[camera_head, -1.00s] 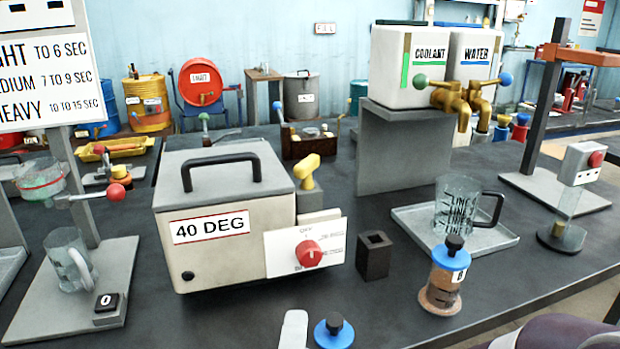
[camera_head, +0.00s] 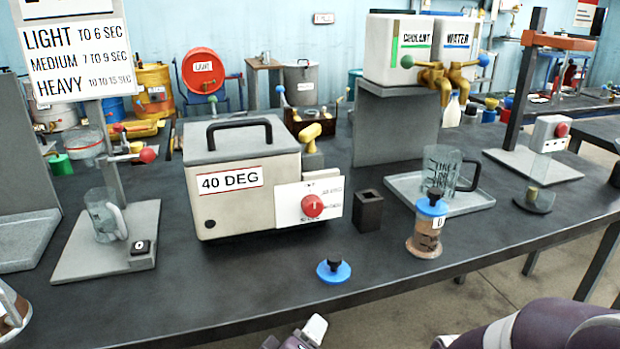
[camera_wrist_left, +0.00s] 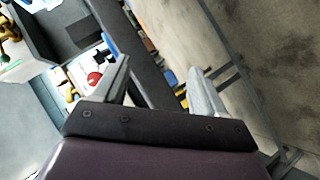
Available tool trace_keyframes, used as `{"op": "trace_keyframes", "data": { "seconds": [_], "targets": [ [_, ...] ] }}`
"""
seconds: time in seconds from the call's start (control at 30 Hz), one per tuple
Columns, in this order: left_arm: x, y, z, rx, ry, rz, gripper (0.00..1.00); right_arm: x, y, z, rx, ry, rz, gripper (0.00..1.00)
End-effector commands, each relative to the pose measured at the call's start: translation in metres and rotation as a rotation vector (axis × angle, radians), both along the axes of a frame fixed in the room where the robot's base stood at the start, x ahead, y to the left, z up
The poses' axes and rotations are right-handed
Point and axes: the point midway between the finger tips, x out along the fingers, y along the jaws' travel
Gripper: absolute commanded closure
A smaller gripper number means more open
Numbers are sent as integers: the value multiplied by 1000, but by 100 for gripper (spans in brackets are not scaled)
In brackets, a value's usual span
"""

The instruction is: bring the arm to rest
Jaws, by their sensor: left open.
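My left gripper (camera_head: 305,333) shows only in part at the bottom edge of the head view, just off the front edge of the bench (camera_head: 400,285). In the left wrist view my left gripper (camera_wrist_left: 160,85) has its two grey fingers wide apart with nothing between them. Beyond them lie the bench edge and the floor. A blue lid with a black knob (camera_head: 333,270) lies loose on the bench, apart from the gripper. A purple part of my arm shows at the bottom right; no fingertips of my right gripper can be made out there.
The 40 DEG box (camera_head: 240,205) stands mid-bench. A blue-topped jar (camera_head: 425,240) stands near the front edge, by a tray (camera_head: 480,205) with a glass jug (camera_head: 440,168). A mug (camera_head: 103,215) stands on a plate at left. The front bench strip is mostly clear.

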Motion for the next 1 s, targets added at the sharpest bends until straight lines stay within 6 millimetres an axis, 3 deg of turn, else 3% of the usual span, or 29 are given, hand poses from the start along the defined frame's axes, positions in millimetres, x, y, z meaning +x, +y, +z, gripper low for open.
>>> {"op": "trace_keyframes", "data": {
  "seconds": [0.1,0.23,0.47,0.5,0.53,0.8,0.9,1.0],
  "targets": [
    [3,26,-33,206,141,-113,29,0,0,0,0,0,0,29],
    [-10,68,-70,435,339,-278,29,0,0,0,0,0,0,29],
    [-68,162,-109,711,731,-598,29,0,0,0,0,0,0,29],
    [-79,175,-102,735,785,-647,29,0,0,8,0,1,0,29],
    [-77,171,-74,735,772,-646,29,-1,0,36,0,3,0,29],
    [-77,169,38,733,768,-643,29,0,0,149,0,0,0,29],
    [-77,169,78,733,768,-643,29,0,0,188,0,0,0,29],
    [-77,169,104,733,768,-642,29,0,0,214,0,0,0,29]
  ]
}}
